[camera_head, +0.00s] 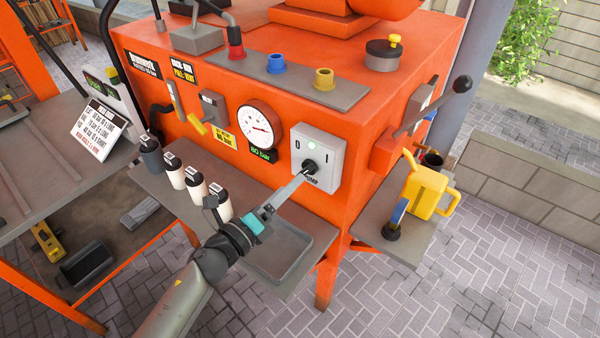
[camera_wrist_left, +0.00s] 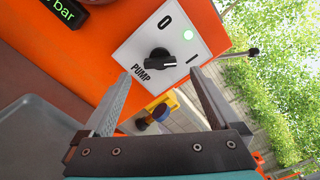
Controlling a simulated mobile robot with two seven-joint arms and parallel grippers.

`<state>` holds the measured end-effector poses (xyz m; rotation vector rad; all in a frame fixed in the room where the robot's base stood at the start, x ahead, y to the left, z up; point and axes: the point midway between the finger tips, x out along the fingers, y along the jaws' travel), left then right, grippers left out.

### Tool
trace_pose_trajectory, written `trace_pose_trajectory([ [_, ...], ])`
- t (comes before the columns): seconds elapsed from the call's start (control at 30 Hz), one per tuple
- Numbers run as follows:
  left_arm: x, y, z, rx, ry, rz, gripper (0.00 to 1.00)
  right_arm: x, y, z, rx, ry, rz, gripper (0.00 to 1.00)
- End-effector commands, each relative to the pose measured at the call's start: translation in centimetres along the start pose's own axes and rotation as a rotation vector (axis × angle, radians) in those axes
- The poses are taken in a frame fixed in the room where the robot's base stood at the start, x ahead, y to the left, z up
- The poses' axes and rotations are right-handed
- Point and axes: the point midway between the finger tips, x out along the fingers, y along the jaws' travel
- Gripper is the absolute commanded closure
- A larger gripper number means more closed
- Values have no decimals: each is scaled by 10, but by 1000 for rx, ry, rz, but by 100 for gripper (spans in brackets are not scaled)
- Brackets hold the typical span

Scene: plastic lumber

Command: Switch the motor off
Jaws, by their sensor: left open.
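The motor's switch is a light grey box on the orange machine (camera_head: 372,150), marked 0, I and PUMP. The switch box (camera_head: 328,152) has a lit green lamp. It also shows in the left wrist view (camera_wrist_left: 142,48). Its black rotary knob (camera_wrist_left: 160,60) has a pointer turned toward the I side. My left gripper (camera_head: 304,178) reaches up to the knob from the lower left. In the left wrist view its two fingers (camera_wrist_left: 160,74) are spread, one on each side below the knob; I cannot tell whether they touch it. My right gripper is not in view.
A pressure gauge (camera_head: 259,126) with a green "80 bar" display sits left of the switch. Several bottles (camera_head: 196,186) and a grey tray (camera_head: 285,255) are below. A lever (camera_head: 432,106) sticks out at right, above a yellow jug (camera_head: 427,190).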

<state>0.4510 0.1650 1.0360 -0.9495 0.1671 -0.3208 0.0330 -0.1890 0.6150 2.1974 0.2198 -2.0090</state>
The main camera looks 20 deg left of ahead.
Motion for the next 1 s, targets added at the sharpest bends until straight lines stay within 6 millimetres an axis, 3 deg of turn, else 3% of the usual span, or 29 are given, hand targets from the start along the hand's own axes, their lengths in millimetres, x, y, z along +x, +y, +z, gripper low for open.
trace_pose_trajectory([
  [0.1,20,-1,1,-1,-1,-2,5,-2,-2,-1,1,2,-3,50],
  [0.33,46,0,0,-1,0,-1,5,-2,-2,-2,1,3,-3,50],
  [0.8,55,0,0,-1,0,0,5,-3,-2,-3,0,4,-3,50],
  [1.0,55,0,0,-1,0,0,28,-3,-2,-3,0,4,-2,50],
])
